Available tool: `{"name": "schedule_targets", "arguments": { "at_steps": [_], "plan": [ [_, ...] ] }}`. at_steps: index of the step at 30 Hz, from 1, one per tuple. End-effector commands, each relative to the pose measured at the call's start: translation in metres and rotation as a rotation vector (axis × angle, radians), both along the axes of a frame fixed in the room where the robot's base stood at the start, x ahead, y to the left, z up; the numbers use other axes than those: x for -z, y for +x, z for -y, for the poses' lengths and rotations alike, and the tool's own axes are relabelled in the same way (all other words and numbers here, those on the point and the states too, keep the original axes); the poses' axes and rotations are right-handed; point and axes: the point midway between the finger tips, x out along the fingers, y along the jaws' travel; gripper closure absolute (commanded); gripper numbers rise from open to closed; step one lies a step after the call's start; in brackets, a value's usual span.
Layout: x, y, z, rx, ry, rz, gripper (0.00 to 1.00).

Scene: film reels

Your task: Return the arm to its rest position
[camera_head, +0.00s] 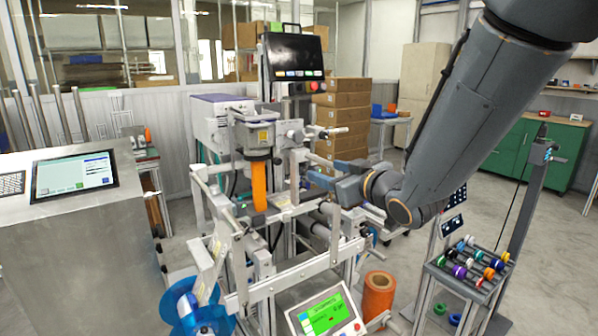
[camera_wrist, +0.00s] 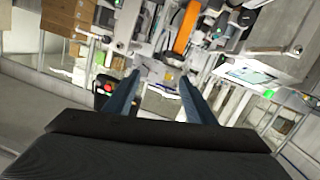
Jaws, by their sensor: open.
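My arm reaches in from the upper right in the head view, and my gripper (camera_head: 314,177) points left over the metal frame of the machine (camera_head: 300,270). In the wrist view my gripper (camera_wrist: 159,82) shows two blue fingers spread apart with nothing between them. An orange strip (camera_head: 259,187) hangs on the machine to the left of my gripper, apart from it. The strip also shows beyond the fingers in the wrist view (camera_wrist: 186,28).
A monitor (camera_head: 293,57) stands above the machine. A steel cabinet with a screen (camera_head: 75,183) is at left. A rack of colored reels (camera_head: 467,265) and an orange roll (camera_head: 378,293) stand at lower right. Stacked cartons (camera_head: 343,115) are behind. Open floor lies at right.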

Motion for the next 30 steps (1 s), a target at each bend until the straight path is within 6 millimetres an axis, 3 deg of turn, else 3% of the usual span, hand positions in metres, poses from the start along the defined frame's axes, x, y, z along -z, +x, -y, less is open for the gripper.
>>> {"name": "schedule_targets", "arguments": {
  "at_steps": [8, 13, 17, 21, 24, 27, 30],
  "plan": [
    [0.053, -0.009, 0.041, 0.154, -0.073, -0.210, 0.50],
    [0.103, -0.038, 0.078, 0.291, -0.128, -0.440, 0.50],
    [0.150, -0.088, 0.108, 0.408, -0.169, -0.695, 0.50],
    [0.187, -0.157, 0.124, 0.499, -0.190, -0.979, 0.50],
    [0.201, -0.204, 0.127, 0.534, -0.194, -1.154, 0.50],
    [0.207, -0.238, 0.125, 0.552, -0.191, -1.282, 0.50],
    [0.209, -0.258, 0.122, 0.558, -0.189, -1.358, 0.50]
  ]
}}
